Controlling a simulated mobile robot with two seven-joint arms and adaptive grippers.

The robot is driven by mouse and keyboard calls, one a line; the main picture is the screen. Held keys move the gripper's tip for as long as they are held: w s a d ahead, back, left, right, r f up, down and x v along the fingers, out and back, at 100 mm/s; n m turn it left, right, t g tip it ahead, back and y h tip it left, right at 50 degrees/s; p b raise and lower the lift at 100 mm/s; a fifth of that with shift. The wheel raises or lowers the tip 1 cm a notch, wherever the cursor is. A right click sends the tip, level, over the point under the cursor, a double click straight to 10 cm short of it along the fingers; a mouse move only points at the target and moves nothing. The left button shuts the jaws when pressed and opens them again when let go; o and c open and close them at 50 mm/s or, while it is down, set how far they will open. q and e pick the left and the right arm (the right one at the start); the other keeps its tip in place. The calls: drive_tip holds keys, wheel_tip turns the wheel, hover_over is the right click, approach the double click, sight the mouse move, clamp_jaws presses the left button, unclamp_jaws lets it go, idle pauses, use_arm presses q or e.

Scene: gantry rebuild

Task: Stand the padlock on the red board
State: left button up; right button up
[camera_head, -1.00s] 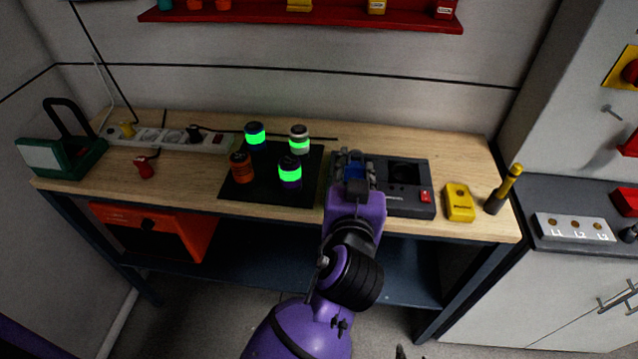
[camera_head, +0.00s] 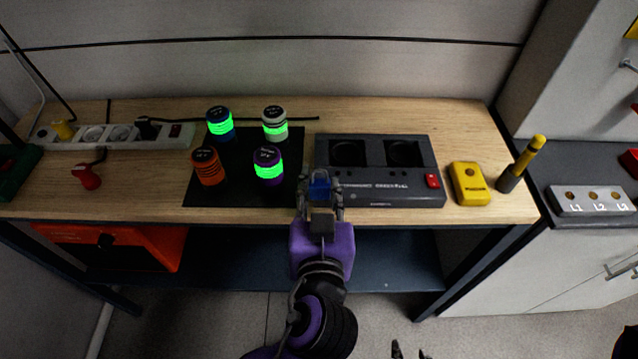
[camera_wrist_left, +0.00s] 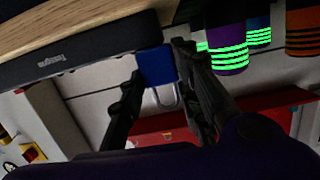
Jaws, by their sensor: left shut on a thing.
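The padlock has a blue body (camera_head: 320,187) and a metal shackle, which shows in the left wrist view (camera_wrist_left: 166,98). My left gripper (camera_head: 320,193) is shut on the padlock and holds it at the bench's front edge, by the dark charger station. In the left wrist view, the padlock (camera_wrist_left: 157,66) sits between the two fingers. The red board (camera_wrist_left: 160,126) shows in the left wrist view behind the fingers, partly hidden by them; it is out of the head view. Two dark tips of my right gripper (camera_head: 410,351) show at the bottom of the head view, apart and empty.
On the wooden bench (camera_head: 150,200) are the charger station (camera_head: 385,190), a black mat (camera_head: 200,194) with several banded cylinders, a yellow device (camera_head: 469,184) and a yellow-black stick (camera_head: 522,163). A power strip (camera_head: 107,145) lies back left. The wall above the bench is clear in the head view.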

use_arm(q)
drive_tip(key=shift+d+r, duration=0.15)
drive_tip(key=shift+s, duration=0.15)
drive_tip(key=shift+f, duration=0.25)
drive_tip(key=o, duration=1.2)
drive_tip(key=shift+r, duration=0.1)
use_arm(e)
drive_tip(key=shift+s+d+f, duration=0.1)
drive_tip(key=shift+s+d, duration=0.2)
drive_tip(key=shift+s, duration=0.1)
